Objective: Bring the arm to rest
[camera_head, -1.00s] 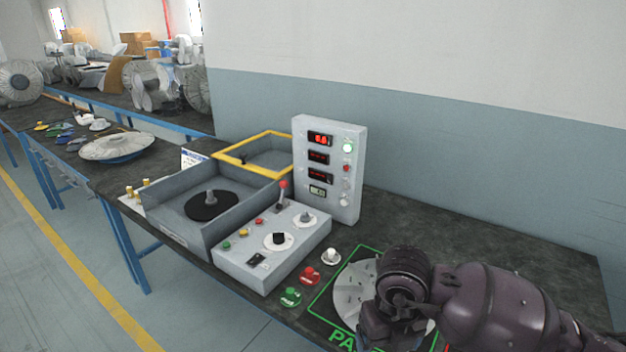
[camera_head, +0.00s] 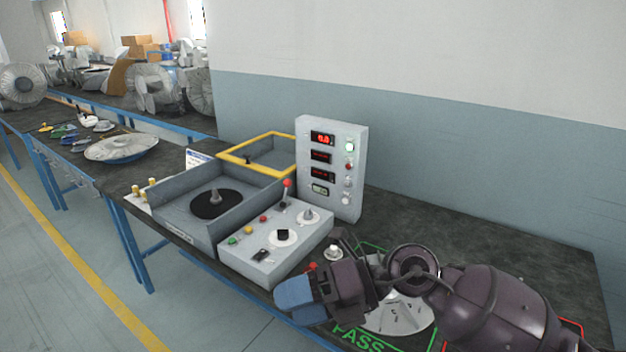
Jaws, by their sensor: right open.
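My right arm reaches in from the lower right. Its gripper (camera_head: 298,299), with blue-tipped fingers, hangs over the bench's front edge, in front of the grey control box. I see no object in it, and it is open. A pale round bladed disc (camera_head: 402,316) lies on the green-outlined PASS area (camera_head: 357,340), partly hidden beneath my arm. My left gripper is not in view.
The control box (camera_head: 262,258) with knobs and a red-topped lever stands just behind the gripper. Left of it is an open grey housing (camera_head: 172,218) with a black disc. A display panel (camera_head: 331,168) stands behind. The bench's back right is clear.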

